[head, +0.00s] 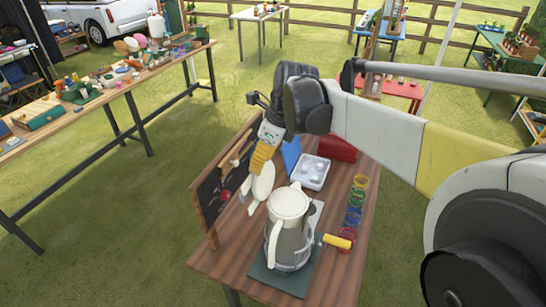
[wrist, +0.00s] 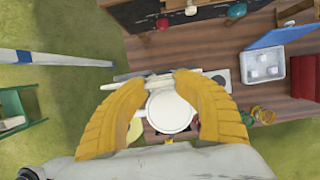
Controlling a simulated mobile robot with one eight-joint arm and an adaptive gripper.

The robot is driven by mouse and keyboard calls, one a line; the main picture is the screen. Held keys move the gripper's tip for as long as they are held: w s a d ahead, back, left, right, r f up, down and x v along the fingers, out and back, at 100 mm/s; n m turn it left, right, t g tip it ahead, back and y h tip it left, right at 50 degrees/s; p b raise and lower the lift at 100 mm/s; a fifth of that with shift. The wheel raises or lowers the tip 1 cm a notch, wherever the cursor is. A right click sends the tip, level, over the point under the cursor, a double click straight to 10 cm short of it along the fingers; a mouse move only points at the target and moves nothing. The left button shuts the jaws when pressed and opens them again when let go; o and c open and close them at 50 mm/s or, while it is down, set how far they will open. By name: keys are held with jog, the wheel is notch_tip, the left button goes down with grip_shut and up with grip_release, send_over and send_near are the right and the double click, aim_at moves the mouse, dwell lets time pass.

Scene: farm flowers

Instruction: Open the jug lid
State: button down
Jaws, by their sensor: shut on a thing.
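The grey and cream jug (head: 290,246) stands upright on a dark mat, with its handle towards the left. Its round cream top (wrist: 170,112) shows between my fingers in the wrist view. My gripper (head: 261,164) is above and left of the jug top. It is shut on a flat, pale, rounded piece (head: 263,183), which looks like the jug lid and is tilted up steeply beside the rim. In the wrist view the piece is nearly edge-on at the fingertips. I cannot tell whether it joins the jug; the fingertips partly hide it.
The dark mat (head: 268,281) lies on the wooden table (head: 222,260). A tool board (head: 210,207) stands along the left edge. A yellow handle (head: 337,241) and several coloured rings (head: 354,205) are right of the jug. A white tray (head: 313,171) and a red box (head: 338,148) are behind.

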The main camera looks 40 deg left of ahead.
jog(key=shift+s+f, duration=0.1)
jog(key=shift+f, duration=0.1)
dwell(0.4)
jog(key=c, duration=1.2)
grip_release()
jog(key=shift+o, duration=1.3)
jog(key=shift+a+f, duration=0.1)
jog(key=shift+a, duration=0.25)
jog(key=shift+d+r, duration=0.2)
jog(key=v, duration=1.1)
jog(key=shift+r, duration=0.4)
